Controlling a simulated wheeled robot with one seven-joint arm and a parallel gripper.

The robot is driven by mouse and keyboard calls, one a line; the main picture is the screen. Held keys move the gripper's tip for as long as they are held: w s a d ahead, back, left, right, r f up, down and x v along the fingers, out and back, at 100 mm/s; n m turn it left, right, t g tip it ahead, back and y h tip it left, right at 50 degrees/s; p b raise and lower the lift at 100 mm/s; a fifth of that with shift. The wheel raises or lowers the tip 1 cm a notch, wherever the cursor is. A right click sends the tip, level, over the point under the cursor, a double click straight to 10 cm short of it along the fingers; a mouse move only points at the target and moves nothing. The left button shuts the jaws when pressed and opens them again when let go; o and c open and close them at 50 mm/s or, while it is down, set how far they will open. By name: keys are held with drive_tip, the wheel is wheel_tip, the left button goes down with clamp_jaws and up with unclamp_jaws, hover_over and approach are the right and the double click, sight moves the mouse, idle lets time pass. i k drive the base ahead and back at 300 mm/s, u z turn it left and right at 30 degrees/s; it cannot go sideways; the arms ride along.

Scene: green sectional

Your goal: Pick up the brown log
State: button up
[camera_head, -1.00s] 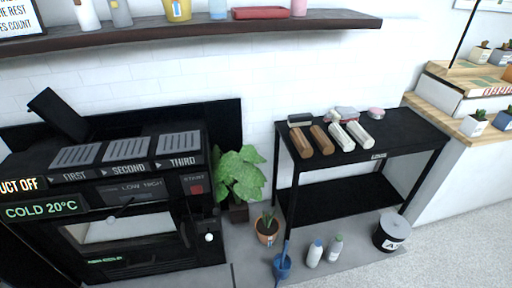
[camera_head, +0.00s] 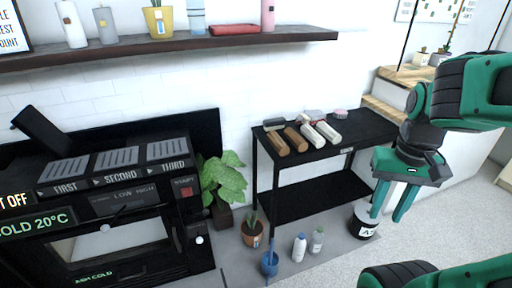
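Two brown logs lie side by side on top of a black metal table (camera_head: 372,127), the left brown log (camera_head: 278,144) and the right brown log (camera_head: 296,139). Two white logs lie just to their right, a nearer white log (camera_head: 311,134) and a further white log (camera_head: 328,131). My gripper (camera_head: 390,203) hangs in front of the table's right end, fingers pointing down. Its two green fingers are apart with nothing between them. It is right of the logs and does not touch them.
Grey and pink items (camera_head: 340,113) lie behind the logs. A black oven unit (camera_head: 110,220) and a potted plant (camera_head: 222,178) stand left. A shelf (camera_head: 180,43) overhangs the oven.

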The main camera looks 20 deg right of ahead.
sight(283, 149)
drive_tip(key=u, duration=0.15)
drive_tip(key=i, duration=1)
drive_tip(key=z, duration=0.1)
